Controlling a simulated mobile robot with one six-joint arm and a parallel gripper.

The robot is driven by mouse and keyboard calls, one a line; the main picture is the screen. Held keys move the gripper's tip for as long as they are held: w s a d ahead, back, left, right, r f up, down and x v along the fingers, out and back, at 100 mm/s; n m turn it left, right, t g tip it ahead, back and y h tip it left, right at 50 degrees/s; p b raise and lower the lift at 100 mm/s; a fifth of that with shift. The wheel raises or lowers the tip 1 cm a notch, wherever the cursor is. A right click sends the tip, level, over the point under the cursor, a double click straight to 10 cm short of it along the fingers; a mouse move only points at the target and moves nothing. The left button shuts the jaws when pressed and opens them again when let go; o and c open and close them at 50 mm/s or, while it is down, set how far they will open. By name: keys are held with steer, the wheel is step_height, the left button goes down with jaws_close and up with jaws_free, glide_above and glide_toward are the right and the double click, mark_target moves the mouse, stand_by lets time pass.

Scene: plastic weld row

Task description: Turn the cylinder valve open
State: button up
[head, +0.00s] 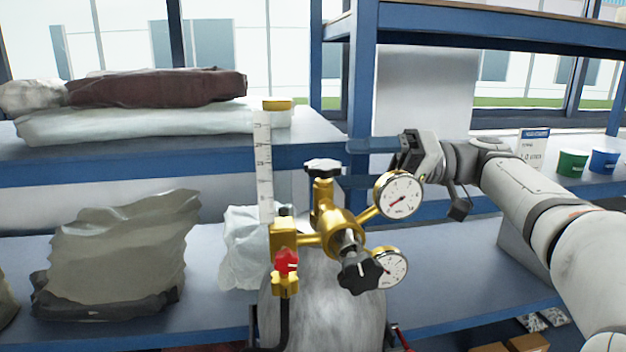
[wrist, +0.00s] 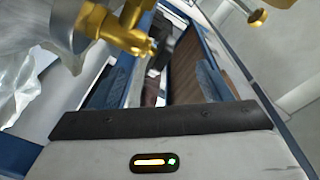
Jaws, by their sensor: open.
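The cylinder valve is brass, with a small dark-and-silver handwheel (head: 322,167) on top of its upright stem (head: 323,195). It stands on a grey cylinder (head: 322,305) at the centre of the head view. My gripper (head: 349,163) comes in from the right at about the handwheel's height. Its two blue fingers are apart and point left toward the handwheel, with no clear contact. In the wrist view, the open fingers (wrist: 163,78) have nothing visibly held between them. Brass fittings (wrist: 125,28) show beyond them at the upper left; the handwheel is not clearly identifiable there.
Two round gauges (head: 398,195) (head: 391,267), a black star knob (head: 358,272) and a red-capped fitting (head: 286,262) crowd the valve. A blue shelf post (head: 361,80) stands behind. Bags (head: 120,255) lie left; green (head: 572,163) and blue (head: 604,162) tubs sit right.

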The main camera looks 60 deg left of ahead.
mark_target(317, 164)
steer(key=s+n, duration=0.2)
steer(key=n, duration=0.1)
steer(key=s+a+n+y, duration=0.1)
steer(key=s+n, duration=0.1)
steer(key=n, duration=0.1)
steer(key=s+a+n+t, duration=0.1)
steer(key=s+n, duration=0.1)
steer(key=n, duration=0.1)
steer(key=shift+s+a+f+y, duration=0.1)
steer(key=shift+a+f+y, duration=0.05)
steer(key=shift+a+y, duration=0.15)
steer(key=shift+s+a+f, duration=0.1)
steer(key=shift+s+a, duration=0.05)
steer(key=shift+s, duration=0.2)
steer(key=shift+c, duration=0.3)
steer(key=c, duration=0.9)
steer(key=shift+f+n, duration=0.1)
steer(key=shift+n, duration=0.2)
